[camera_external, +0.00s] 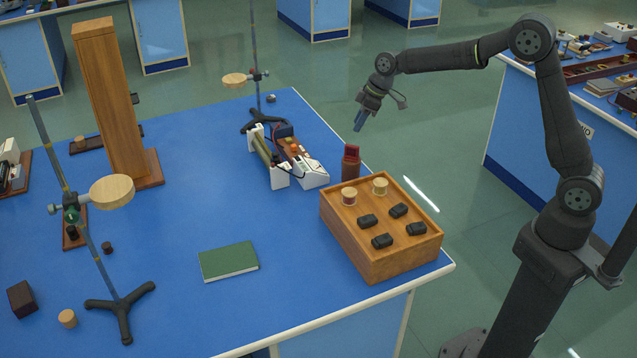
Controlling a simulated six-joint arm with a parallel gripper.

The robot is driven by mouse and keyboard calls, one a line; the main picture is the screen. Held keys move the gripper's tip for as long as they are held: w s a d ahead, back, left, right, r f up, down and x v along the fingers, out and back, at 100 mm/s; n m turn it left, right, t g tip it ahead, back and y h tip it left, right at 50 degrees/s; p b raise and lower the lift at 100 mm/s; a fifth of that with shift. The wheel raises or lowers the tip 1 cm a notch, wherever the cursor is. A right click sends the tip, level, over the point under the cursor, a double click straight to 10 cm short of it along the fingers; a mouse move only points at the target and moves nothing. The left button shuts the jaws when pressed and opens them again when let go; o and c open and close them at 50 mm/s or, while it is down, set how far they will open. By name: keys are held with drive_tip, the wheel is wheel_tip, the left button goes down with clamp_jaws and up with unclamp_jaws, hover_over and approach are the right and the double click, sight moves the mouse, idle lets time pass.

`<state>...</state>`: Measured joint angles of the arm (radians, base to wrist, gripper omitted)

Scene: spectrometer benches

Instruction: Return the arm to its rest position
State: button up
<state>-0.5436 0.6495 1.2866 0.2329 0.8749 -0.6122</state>
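My arm reaches in from the right side of the external view, its base at the lower right. My gripper (360,122) hangs in the air near the right edge of the blue bench (300,225), pointing down and to the left. It is above and apart from a dark red block-like object (350,161) that stands behind the wooden box. The fingers look close together and bluish at the tip. I cannot tell whether they are open or shut, or whether anything is between them.
A wooden box (382,262) with several black pieces and two light cylinders sits at the bench's right corner. A green book (229,262) lies in front. Another bench (520,125) stands right.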

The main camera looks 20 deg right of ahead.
drive_tip(key=s+a+f+n, duration=0.1)
drive_tip(key=a+f, duration=0.3)
drive_tip(key=a, duration=0.3)
drive_tip(key=s+a+f+n+g, duration=0.1)
drive_tip(key=s+a+f, duration=0.1)
drive_tip(key=a+f, duration=0.2)
drive_tip(key=s+a+f+n, duration=0.2)
drive_tip(key=a+f, duration=0.2)
drive_tip(key=a, duration=0.7)
drive_tip(key=shift+s+y, duration=0.15)
drive_tip(key=shift+y, duration=0.25)
drive_tip(key=w+d+r, duration=0.1)
drive_tip(key=d+r, duration=0.2)
drive_tip(key=d, duration=0.3)
drive_tip(key=w+d+r+m, duration=0.1)
drive_tip(key=w+d+r, duration=0.1)
drive_tip(key=d, duration=0.3)
drive_tip(key=w+d+r+m, duration=0.1)
drive_tip(key=w+d+r, duration=0.1)
drive_tip(key=d+r, duration=0.3)
drive_tip(key=shift+d+t+h, duration=0.3)
drive_tip(key=shift+d, duration=0.5)
drive_tip(key=shift+d+r+m, duration=0.25)
drive_tip(key=shift+d+m, duration=0.15)
drive_tip(key=shift+d, duration=0.05)
drive_tip(key=shift+a, duration=0.1)
